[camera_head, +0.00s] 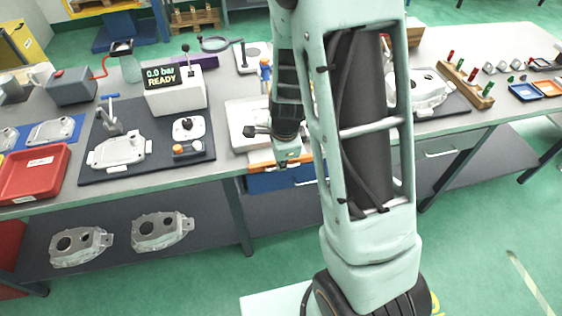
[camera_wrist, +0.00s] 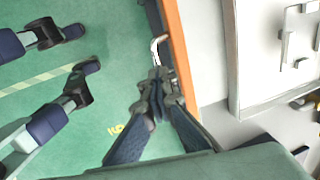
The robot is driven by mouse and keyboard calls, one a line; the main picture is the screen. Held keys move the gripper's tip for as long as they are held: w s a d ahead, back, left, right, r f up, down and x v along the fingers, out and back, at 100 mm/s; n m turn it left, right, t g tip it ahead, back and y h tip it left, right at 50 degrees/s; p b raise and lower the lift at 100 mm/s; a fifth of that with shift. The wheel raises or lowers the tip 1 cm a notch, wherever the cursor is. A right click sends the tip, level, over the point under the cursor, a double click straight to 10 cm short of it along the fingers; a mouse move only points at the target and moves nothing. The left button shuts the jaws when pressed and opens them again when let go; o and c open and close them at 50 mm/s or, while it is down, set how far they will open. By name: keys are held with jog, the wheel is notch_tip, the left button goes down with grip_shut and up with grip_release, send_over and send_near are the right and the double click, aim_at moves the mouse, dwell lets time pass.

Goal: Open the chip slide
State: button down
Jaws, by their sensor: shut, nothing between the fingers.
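A blue drawer-like front (camera_head: 262,183) hangs under the bench edge in the head view, below an orange strip (camera_head: 262,164); I take it for the chip slide. My arm hides part of it, and I cannot tell whether it is pulled out. In the wrist view the orange strip (camera_wrist: 178,40) runs along the bench side, with a curved metal handle (camera_wrist: 154,47) beside it. My gripper (camera_wrist: 156,80) is shut and empty, its fingertips close to the handle's lower end. I cannot tell whether they touch it.
A pale tray (camera_wrist: 236,70) with metal parts lies on the bench above the strip. A dark mat (camera_head: 95,172) with castings, a READY display box (camera_head: 176,97) and a red bin (camera_head: 32,172) stand left.

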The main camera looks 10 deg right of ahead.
jog(key=c, duration=2.6)
grip_release()
jog(key=shift+s+f, duration=0.2)
jog(key=shift+f, duration=0.05)
jog(key=o, duration=0.5)
jog(key=shift+w, duration=0.2)
jog(key=shift+w+r, duration=0.1)
jog(key=shift+r, duration=0.05)
jog(key=shift+r, duration=0.1)
jog(key=v, duration=1.1)
jog(key=shift+r, duration=0.35)
